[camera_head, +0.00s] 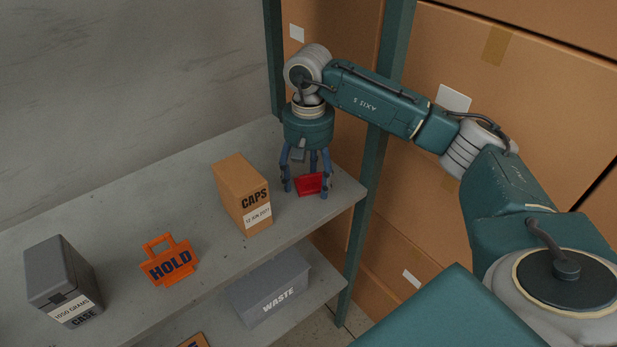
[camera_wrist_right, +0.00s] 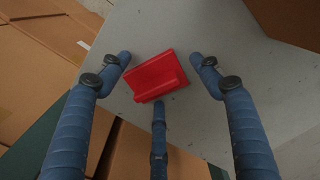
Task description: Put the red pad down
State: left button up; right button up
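The red pad (camera_head: 311,184) lies on the upper grey shelf (camera_head: 205,210), close to its right end, in the head view. The right wrist view also shows the red pad (camera_wrist_right: 157,76), resting on the grey surface with a raised ridge along it. My right gripper (camera_head: 308,188) points down over the pad. Its blue fingers (camera_wrist_right: 160,75) are spread around the pad, with visible gaps on both sides, so it is open. The third finger's tip is close to the pad's lower edge; I cannot tell if they touch. My left gripper is in neither view.
A brown CAPS box (camera_head: 243,195) stands left of my right gripper. An orange HOLD sign (camera_head: 170,262) and a grey case (camera_head: 63,282) are further left. A grey WASTE bin (camera_head: 272,287) sits on the lower shelf. A green shelf post (camera_head: 362,220) stands right of the gripper.

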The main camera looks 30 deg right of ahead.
aim_at(308, 175)
jog(key=shift+r, duration=0.15)
notch_tip(308, 175, up, 7)
jog(key=shift+w+f+b, duration=0.1)
jog(key=shift+b, duration=0.9)
notch_tip(308, 175, up, 5)
jog(key=shift+r+p, duration=0.15)
jog(key=shift+p, duration=0.25)
